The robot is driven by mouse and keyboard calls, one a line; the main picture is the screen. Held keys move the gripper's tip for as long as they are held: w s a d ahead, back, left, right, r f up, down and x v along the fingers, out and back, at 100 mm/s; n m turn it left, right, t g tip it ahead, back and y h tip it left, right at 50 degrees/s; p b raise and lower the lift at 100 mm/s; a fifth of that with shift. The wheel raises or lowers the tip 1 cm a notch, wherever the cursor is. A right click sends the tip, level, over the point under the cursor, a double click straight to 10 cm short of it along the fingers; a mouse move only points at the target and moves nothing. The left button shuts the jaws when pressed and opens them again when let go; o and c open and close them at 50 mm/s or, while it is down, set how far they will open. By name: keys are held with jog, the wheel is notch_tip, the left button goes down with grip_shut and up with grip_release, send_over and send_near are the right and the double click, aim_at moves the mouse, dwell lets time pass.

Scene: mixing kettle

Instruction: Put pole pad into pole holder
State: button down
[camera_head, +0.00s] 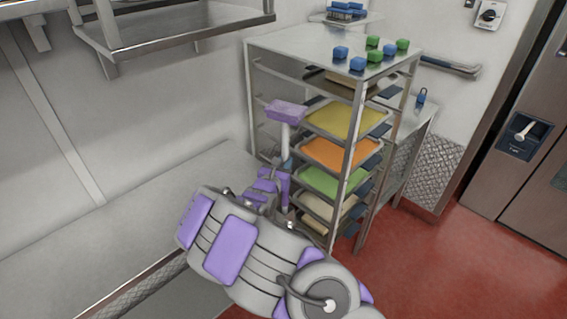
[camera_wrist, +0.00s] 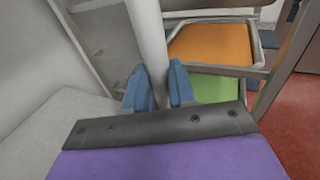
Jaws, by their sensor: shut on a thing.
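The pole pad is a white pole (camera_head: 285,135) with a flat purple pad (camera_head: 285,111) on its top end. It stands nearly upright in the head view, in front of the left side of the tray rack. My gripper (camera_head: 286,164) is shut on the pole below the pad. In the wrist view its blue fingers (camera_wrist: 158,88) close on the white pole (camera_wrist: 148,40) from both sides. The pad is outside the wrist view, and the pole's lower end is hidden by my gripper. I cannot pick out the pole holder in either view.
A metal rack (camera_head: 300,50) holds yellow (camera_head: 345,118), orange (camera_head: 341,152) and green (camera_head: 332,181) trays, with blue and green blocks on top. A grey counter (camera_head: 130,225) lies left along the wall, under a wall shelf (camera_head: 180,28). Red floor (camera_head: 450,260) is clear at right.

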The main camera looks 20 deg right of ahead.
jog(key=shift+c, duration=1.9)
grip_release()
jog(key=shift+f, duration=0.1)
jog(key=p+v, duration=0.1)
jog(key=v, duration=0.6)
